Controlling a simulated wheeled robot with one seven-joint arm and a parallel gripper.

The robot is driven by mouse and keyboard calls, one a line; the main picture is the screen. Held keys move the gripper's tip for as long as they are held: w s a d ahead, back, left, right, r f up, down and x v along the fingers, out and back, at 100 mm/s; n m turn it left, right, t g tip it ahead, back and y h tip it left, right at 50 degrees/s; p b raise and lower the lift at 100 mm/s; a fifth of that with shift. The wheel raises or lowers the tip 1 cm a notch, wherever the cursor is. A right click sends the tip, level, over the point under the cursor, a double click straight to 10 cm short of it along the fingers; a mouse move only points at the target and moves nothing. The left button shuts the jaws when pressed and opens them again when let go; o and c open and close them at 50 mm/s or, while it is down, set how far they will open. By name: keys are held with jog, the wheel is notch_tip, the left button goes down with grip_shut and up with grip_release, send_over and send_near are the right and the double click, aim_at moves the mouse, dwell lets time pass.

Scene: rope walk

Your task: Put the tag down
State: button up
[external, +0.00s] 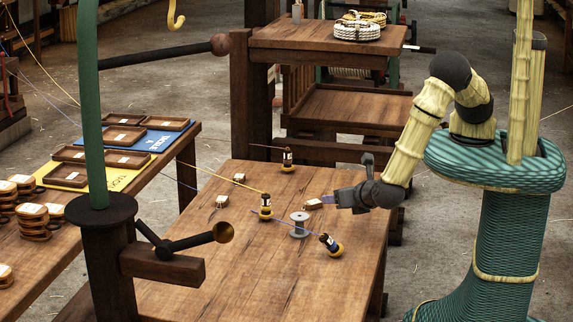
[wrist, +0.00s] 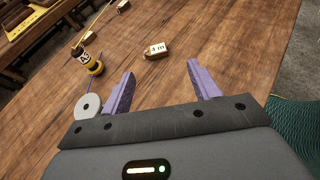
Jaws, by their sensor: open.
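A small wooden tag (external: 312,204) with a white label lies on the wooden table (external: 205,290), just off my fingertips. In the wrist view this tag (wrist: 155,51) reads "4 m" and lies a little beyond the gap between the fingers, touching neither as far as I can see. My gripper (external: 325,200) is low over the table's right side, pointing left. In the wrist view its purple fingers (wrist: 161,70) are spread, with nothing between them. Two similar tags, one farther back (external: 239,178) and one at left (external: 222,201), lie on the table.
A grey spool (external: 299,228) stands close to my gripper. A side table at left holds trays on a blue mat (external: 140,143) and a yellow mat (external: 110,182).

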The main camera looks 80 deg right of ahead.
jog(key=d+m+g, duration=0.1)
jog(key=d, duration=0.1)
jog(key=d+r+m+g, duration=0.1)
jog(key=d+m+g, duration=0.1)
jog(key=d, duration=0.1)
jog(key=w+d+m+g, duration=0.1)
jog(key=d+m+g, duration=0.1)
jog(key=shift+d+r, duration=0.35)
jog(key=shift+d, duration=0.05)
jog(key=s+d+r+m+y, duration=0.2)
jog(key=d+r+m+y, duration=0.2)
jog(key=d+m, duration=0.6)
jog(key=s+d+r+m+g+y, duration=0.1)
jog(key=s+d+r+m+y, duration=0.2)
jog(key=d+r+m+y, duration=0.2)
jog(key=d+r+m, duration=0.3)
jog(key=d+m, duration=0.2)
jog(key=m, duration=0.1)
jog(key=shift+r+y, duration=0.2)
jog(key=shift+y, duration=0.1)
jog(key=shift+s, duration=0.1)
jog(key=shift+o, duration=0.7)
